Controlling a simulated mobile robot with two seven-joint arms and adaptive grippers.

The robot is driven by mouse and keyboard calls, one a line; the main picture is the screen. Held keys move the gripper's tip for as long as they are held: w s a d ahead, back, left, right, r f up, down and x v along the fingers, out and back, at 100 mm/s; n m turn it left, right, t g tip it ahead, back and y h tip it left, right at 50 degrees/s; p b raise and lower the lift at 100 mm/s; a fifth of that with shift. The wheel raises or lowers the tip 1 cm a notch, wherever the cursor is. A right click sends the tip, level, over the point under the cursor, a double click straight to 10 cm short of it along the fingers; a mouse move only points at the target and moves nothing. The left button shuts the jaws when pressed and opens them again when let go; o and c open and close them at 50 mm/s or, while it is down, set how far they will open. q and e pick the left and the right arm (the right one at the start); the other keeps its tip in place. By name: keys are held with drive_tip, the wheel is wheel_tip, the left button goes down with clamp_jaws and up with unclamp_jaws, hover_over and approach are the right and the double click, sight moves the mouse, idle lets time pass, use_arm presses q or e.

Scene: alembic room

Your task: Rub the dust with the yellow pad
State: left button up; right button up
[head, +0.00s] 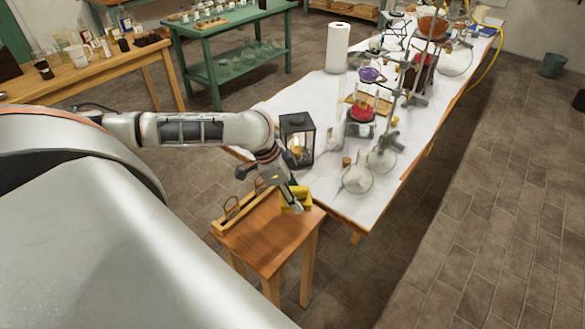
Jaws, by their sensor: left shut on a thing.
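My left gripper (295,205) points down over the far right part of a small wooden table (262,238). It is shut on the yellow pad (297,194), which shows around the fingers close to the tabletop. I cannot tell whether the pad touches the wood. No dust can be made out on the tabletop at this size. My right gripper is not in view.
A wooden rack (240,206) stands on the small table's left edge. Just behind is a long white-covered table (330,190) with a dark lantern (297,138), glass flasks (357,178) and a paper roll (337,48). Open floor lies to the right.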

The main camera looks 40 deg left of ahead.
sight(296, 189)
use_arm(q)
drive_tip(key=shift+r, duration=1.7)
